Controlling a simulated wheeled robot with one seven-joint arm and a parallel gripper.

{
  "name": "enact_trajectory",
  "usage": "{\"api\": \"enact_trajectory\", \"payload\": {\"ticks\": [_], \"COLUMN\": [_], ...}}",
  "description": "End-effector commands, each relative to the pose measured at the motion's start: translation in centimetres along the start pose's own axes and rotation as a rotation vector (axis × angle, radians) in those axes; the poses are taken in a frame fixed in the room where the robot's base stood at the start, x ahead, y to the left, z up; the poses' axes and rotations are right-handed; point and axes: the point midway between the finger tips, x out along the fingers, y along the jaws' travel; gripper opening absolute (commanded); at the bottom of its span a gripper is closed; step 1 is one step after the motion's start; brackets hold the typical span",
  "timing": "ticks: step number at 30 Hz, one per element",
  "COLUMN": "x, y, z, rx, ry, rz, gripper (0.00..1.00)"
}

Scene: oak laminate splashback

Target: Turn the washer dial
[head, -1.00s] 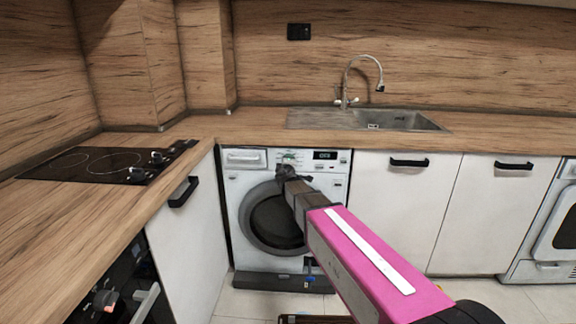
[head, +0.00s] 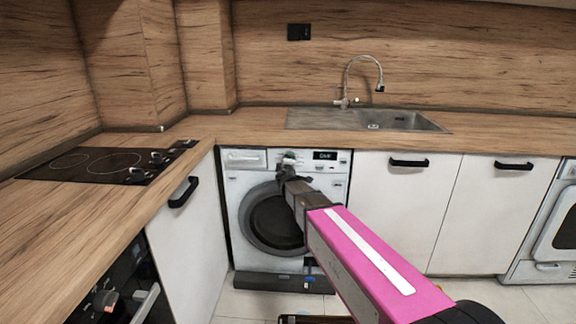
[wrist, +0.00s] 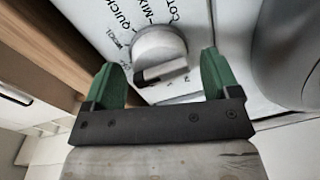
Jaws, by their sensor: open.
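The washer (head: 240,210) is a white front-loader under the counter with a round dark door. Its dial (wrist: 160,55) is a silver round knob with a dark marker, on the white panel with printed program names around it. My gripper (wrist: 160,85) has green fingers, open, one on each side of the dial. In the wrist view the dial lies between and just beyond the fingertips; I cannot tell whether they touch it. In the head view my gripper (head: 286,168) is at the top panel of the washer and covers part of the dial area. The small display (head: 325,156) is lit.
The wooden counter edge (wrist: 60,40) runs close beside the panel in the wrist view. A sink (head: 370,120) with a tap is above, a hob (head: 105,163) at left. White cabinets (head: 400,210) stand to the right of the washer.

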Motion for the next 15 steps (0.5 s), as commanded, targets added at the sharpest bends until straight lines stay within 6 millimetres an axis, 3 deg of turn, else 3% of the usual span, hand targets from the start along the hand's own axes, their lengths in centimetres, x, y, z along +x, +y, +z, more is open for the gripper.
{"api": "enact_trajectory", "payload": {"ticks": [8, 15], "x": [-2.2, -6.6], "y": [0.0, 0.0], "z": [0.1, 0.1], "rx": [0.000, 0.000], "ry": [0.000, 0.001], "rz": [0.000, -0.001], "gripper": [0.82, 0.82]}}
